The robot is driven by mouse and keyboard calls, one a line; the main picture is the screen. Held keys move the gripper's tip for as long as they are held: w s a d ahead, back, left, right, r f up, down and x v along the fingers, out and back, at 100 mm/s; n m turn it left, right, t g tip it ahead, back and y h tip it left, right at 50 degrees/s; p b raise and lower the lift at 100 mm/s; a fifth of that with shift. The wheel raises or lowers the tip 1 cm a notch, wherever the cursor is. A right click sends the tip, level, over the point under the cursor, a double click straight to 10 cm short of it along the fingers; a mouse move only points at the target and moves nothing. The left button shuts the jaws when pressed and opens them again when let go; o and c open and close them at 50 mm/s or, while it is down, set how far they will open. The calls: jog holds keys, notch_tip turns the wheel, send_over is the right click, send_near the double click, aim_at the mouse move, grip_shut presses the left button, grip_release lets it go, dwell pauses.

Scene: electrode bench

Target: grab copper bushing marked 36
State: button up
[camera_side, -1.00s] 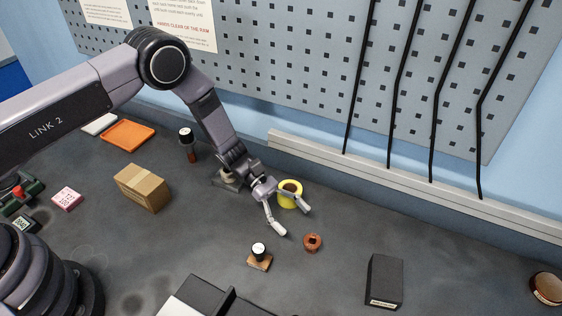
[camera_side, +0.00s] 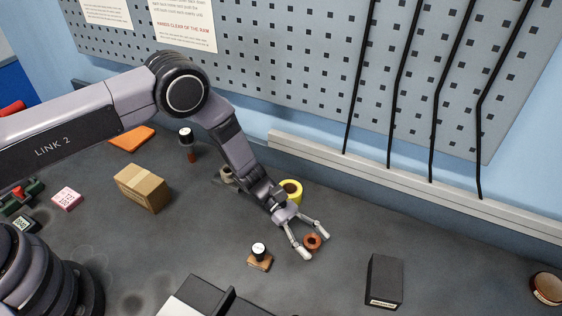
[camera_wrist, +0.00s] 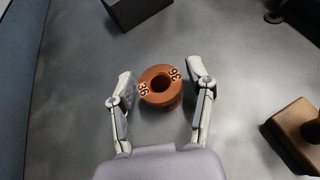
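The copper bushing (camera_side: 312,241) is a short reddish-brown ring standing on the dark bench. In the wrist view the bushing (camera_wrist: 158,88) shows the number 36 on its top face, around a dark centre hole. My gripper (camera_side: 317,248) is open, with its fingers on either side of the bushing. In the wrist view my gripper (camera_wrist: 161,90) has a visible gap between each finger and the bushing. Whether the fingertips are level with the bushing is hard to tell.
A wooden block with a black-and-white knob (camera_side: 260,257) stands close to the left of the gripper. A black box (camera_side: 384,281) stands to the right, with bare bench between.

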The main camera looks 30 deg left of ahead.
grip_shut()
jog(key=shift+r, duration=0.1)
